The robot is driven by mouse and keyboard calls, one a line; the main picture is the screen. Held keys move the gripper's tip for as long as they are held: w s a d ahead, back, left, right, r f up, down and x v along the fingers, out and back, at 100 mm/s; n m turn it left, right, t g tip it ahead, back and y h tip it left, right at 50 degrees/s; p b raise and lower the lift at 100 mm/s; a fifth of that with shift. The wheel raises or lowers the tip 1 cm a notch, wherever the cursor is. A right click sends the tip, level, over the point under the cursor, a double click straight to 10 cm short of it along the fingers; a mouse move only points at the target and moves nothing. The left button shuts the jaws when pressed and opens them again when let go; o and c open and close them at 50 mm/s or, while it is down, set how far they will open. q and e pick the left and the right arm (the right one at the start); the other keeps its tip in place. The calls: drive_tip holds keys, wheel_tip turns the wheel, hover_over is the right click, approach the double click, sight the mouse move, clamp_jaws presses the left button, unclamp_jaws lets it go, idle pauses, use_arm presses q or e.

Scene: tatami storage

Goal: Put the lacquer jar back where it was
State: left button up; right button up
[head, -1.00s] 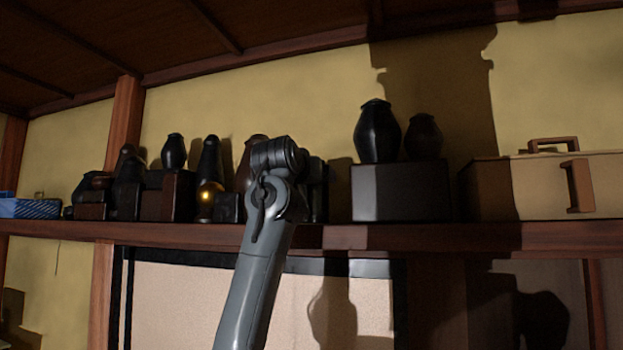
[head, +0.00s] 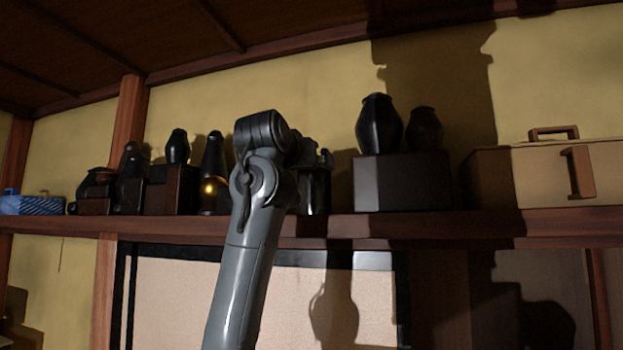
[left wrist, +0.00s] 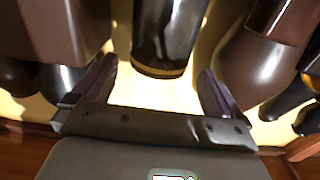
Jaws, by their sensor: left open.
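Several dark jars and bottles stand on the shelf; I cannot tell for sure which is the lacquer jar. In the left wrist view a glossy black vessel (left wrist: 165,40) with a gold band near its base stands ahead, between the lines of my fingers. My left gripper (left wrist: 155,75) is open, its two fingers apart with nothing held between them. In the head view my left arm rises in front of the shelf and hides part of the row; the gripper (head: 318,158) is only partly visible behind the wrist. My right gripper is not in view.
A large black jar (head: 379,123) and a smaller dark jar (head: 425,129) stand on a dark box (head: 400,183). A tan case (head: 560,175) is at right and a blue box (head: 32,204) at far left. In the wrist view, a brown rounded vessel (left wrist: 250,72) stands close to the right finger.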

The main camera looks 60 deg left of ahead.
use_arm(q)
drive_tip(key=b+v, duration=0.2)
drive_tip(key=v, duration=0.4)
idle(0.4)
